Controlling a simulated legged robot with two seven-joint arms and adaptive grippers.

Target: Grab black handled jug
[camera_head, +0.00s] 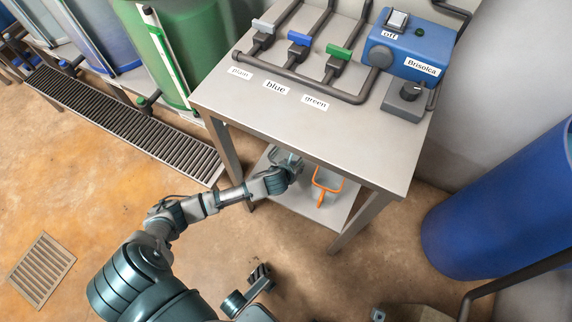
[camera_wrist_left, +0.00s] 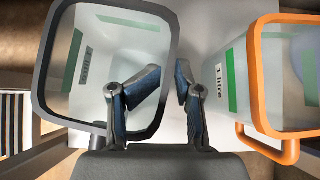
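The black-rimmed jug (camera_wrist_left: 44,92) is clear, with green strips and a "1 litre" label, and fills the left of the left wrist view. My left gripper (camera_wrist_left: 169,72) is open, its two fingers apart at the jug's right rim. One finger overlaps the jug's opening; the other is outside the rim. I cannot tell whether they touch it. In the head view my left gripper (camera_head: 293,165) reaches under the table edge and mostly hides this jug. What looks like my right gripper (camera_head: 262,273) is low, near the bottom; its fingers are too small to read.
An orange-handled jug (camera_wrist_left: 254,85) stands close right of my left gripper; it also shows on the lower shelf (camera_head: 325,190). The metal table (camera_head: 360,140) overhangs the shelf, with its legs beside it. A blue barrel (camera_head: 490,215) stands at right.

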